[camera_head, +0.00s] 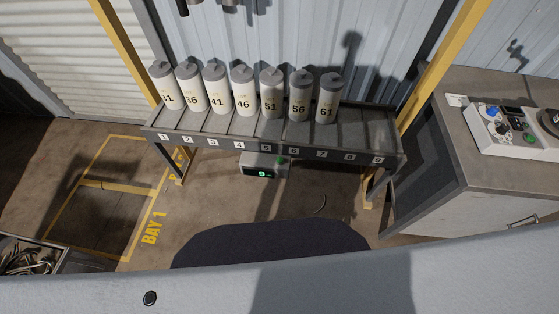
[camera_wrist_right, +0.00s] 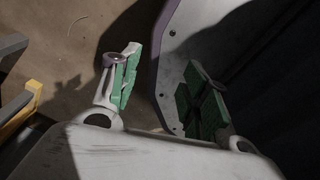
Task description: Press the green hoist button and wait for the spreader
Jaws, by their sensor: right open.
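A light control box (camera_head: 508,130) lies on the cabinet top at the right of the head view. It carries a blue button, dark parts and a small green button (camera_head: 528,138). I cannot tell which green one is the hoist button. Dark parts hang at the top edge; whether they belong to the spreader is unclear. My right gripper (camera_wrist_right: 162,62) is open and empty, its green-padded fingers apart above the floor. My left gripper is out of view.
Several numbered grey-white cylinders (camera_head: 243,92) stand on a rack (camera_head: 350,140) with numbered slots; its right end is empty. The cabinet (camera_head: 470,178) stands right of the rack. A crate of cable scrap (camera_head: 60,259) is at lower left, beside yellow-marked floor at BAY 1 (camera_head: 151,228).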

